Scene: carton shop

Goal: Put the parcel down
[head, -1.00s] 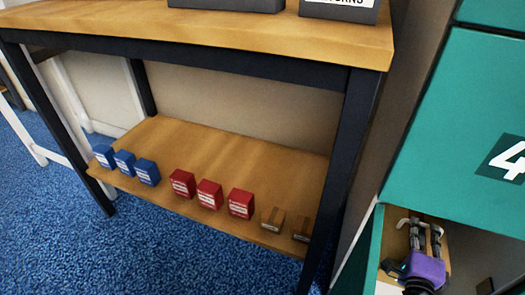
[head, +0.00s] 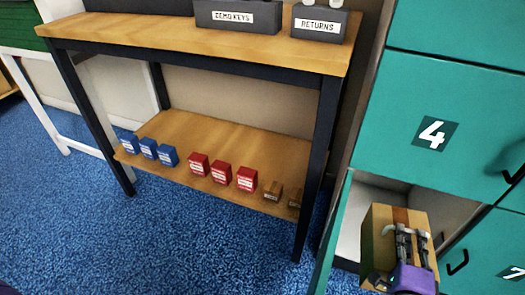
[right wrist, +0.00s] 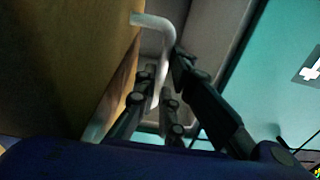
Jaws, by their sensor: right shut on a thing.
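The parcel (head: 377,232) is a brown carton with a darker tape strip and what looks like a pale curved handle. It is at the open compartment of the teal locker (head: 345,215), below the door marked 4. I cannot tell whether it rests on the compartment floor. My right gripper (head: 405,238) is over the parcel's near side, shut on the pale handle, and hides part of the carton. In the right wrist view the parcel (right wrist: 60,60) fills the left side, and the handle (right wrist: 163,40) runs down between the fingers. My left gripper is not in view.
The open locker door (head: 332,245) stands left of the compartment. A wooden bench (head: 200,45) has boxes marked DEMO KEYS (head: 238,18) and RETURNS (head: 319,24) on top. Its lower shelf (head: 230,140) holds small blue, red and brown boxes. Blue carpet (head: 180,240) in front is clear.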

